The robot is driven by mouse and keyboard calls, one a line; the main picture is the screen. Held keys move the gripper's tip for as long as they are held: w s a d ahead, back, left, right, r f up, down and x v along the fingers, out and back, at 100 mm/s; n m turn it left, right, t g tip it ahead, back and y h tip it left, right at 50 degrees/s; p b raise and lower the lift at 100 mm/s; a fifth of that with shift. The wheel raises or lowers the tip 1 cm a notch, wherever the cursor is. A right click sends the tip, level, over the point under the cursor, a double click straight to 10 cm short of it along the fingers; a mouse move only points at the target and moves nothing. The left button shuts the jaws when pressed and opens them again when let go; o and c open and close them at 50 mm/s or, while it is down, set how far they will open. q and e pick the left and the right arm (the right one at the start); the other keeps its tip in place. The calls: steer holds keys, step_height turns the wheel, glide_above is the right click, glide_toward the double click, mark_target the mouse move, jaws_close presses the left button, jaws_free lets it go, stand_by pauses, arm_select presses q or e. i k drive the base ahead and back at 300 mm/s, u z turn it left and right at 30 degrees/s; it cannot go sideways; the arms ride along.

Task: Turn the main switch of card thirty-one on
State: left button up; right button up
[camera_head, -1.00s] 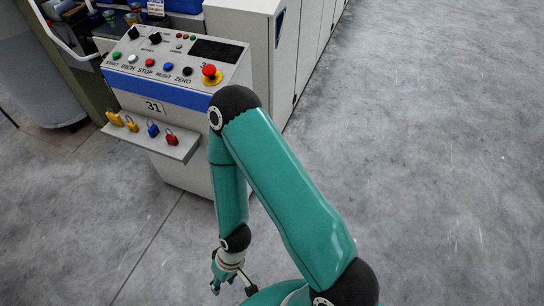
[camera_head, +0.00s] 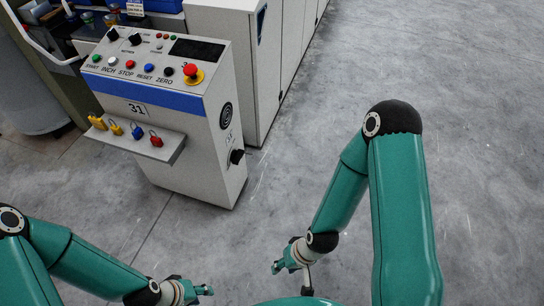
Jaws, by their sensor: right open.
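The grey-white console marked 31 (camera_head: 145,172) stands at the upper left with its right side face in view. A black rotary knob (camera_head: 236,156) sits low on that side face beside small markings too fine to read; it looks like the main switch, and its setting is unclear. My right gripper (camera_head: 291,278) is open and empty at the bottom middle, well below and right of the knob. My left gripper (camera_head: 203,290) is at the bottom edge, left of the right one, apart from the console; its finger opening is unclear.
The console top has several coloured buttons, two black selectors (camera_head: 124,37) and a red emergency stop (camera_head: 191,71). Several padlocks hang on the front shelf (camera_head: 168,149). A tall cabinet row (camera_head: 264,75) stands behind. The grey floor (camera_head: 480,120) at right is clear.

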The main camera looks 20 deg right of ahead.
mark_target(237, 155)
steer(key=z, duration=0.3)
steer(key=i, duration=1)
steer(key=u, duration=0.05)
steer(key=k, duration=1.1)
steer(key=u, duration=0.6)
steer(key=i, duration=1.3)
steer(key=u, duration=0.05)
